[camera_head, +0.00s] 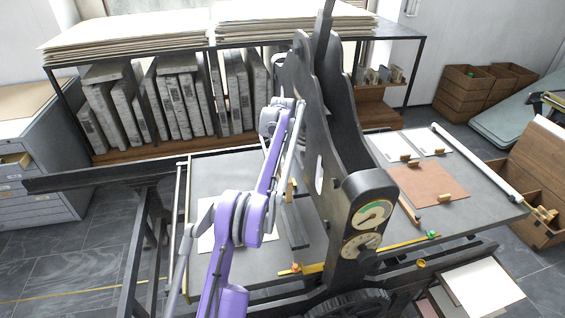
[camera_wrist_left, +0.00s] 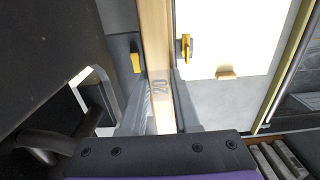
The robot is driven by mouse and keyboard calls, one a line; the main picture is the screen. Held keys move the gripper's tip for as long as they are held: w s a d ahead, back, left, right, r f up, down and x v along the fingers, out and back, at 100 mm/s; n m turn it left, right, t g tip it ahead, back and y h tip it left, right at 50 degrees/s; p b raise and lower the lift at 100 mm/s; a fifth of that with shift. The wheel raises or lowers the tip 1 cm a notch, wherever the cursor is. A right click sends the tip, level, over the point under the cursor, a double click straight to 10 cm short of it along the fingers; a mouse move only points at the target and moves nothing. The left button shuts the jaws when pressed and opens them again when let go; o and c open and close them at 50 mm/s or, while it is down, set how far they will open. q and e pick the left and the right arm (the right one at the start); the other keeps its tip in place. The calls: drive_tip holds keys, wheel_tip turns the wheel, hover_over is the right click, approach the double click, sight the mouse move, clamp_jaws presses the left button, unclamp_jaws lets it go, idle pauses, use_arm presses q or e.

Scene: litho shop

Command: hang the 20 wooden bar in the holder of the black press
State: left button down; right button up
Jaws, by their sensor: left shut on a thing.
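The wooden bar (camera_wrist_left: 154,35), pale and marked 20, lies between the two grey fingers of my left gripper (camera_wrist_left: 161,88) in the left wrist view. The gripper is shut on it, and the bar runs up out of the top of that view. The black press (camera_head: 341,150) stands at the middle of the head view, with two round gauges on its near end. My purple left arm reaches up along the press's left side and hides most of the gripper and bar there. In the wrist view a dark press part (camera_wrist_left: 50,60) is at left, apart from the bar. I cannot make out the holder.
The grey press bed (camera_head: 262,255) carries a white sheet (camera_wrist_left: 222,40) with a yellow clip. A brown sheet (camera_head: 428,184) lies right of the press. A rack (camera_head: 88,160) with stone slabs stands behind. Wooden crates (camera_head: 465,90) stand back right.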

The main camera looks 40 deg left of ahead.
use_arm(q)
drive_tip(key=shift+s+d+f, duration=0.1)
drive_tip(key=shift+f, duration=0.15)
drive_tip(key=shift+f+b, duration=1.05)
drive_tip(key=shift+f, duration=1.25)
drive_tip(key=shift+f+b, duration=0.4)
drive_tip(key=shift+f, duration=1)
use_arm(e)
drive_tip(key=shift+s+f, duration=0.35)
drive_tip(key=shift+f, duration=0.35)
drive_tip(key=shift+s+f, duration=0.3)
drive_tip(key=shift+f, duration=0.45)
drive_tip(key=shift+s+f, duration=0.35)
drive_tip(key=shift+f, duration=0.35)
use_arm(q)
drive_tip(key=c, duration=0.6)
unclamp_jaws()
drive_tip(key=shift+o, duration=0.2)
wheel_tip(320, 180, up, 11)
drive_tip(key=p, duration=0.2)
drive_tip(key=shift+p, duration=0.3)
use_arm(e)
drive_tip(key=r, duration=0.1)
drive_tip(key=w+r, duration=0.1)
drive_tip(key=r, duration=0.1)
drive_tip(key=shift+w+r, duration=0.3)
drive_tip(key=shift+r, duration=0.05)
